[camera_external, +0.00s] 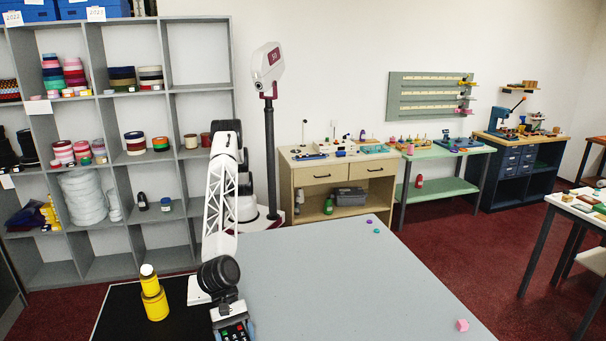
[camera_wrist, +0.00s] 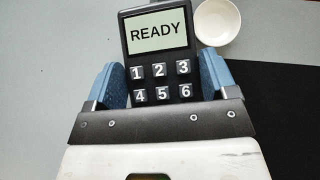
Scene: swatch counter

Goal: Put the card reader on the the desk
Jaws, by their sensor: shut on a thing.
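The card reader (camera_wrist: 158,50) is a dark keypad device whose screen reads READY, with white-numbered keys. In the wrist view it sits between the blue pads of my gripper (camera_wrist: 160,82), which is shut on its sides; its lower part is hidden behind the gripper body. In the external view the card reader (camera_external: 235,331) shows at the bottom edge, partly cut off, below my wrist and close to the black mat's side of the grey desk (camera_external: 330,270). I cannot tell whether it touches the desk.
A white bowl (camera_wrist: 217,22) stands right beside the card reader's upper right. A yellow bottle-like object (camera_external: 155,305) stands on the black mat (camera_external: 118,315). The desk's middle is clear.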

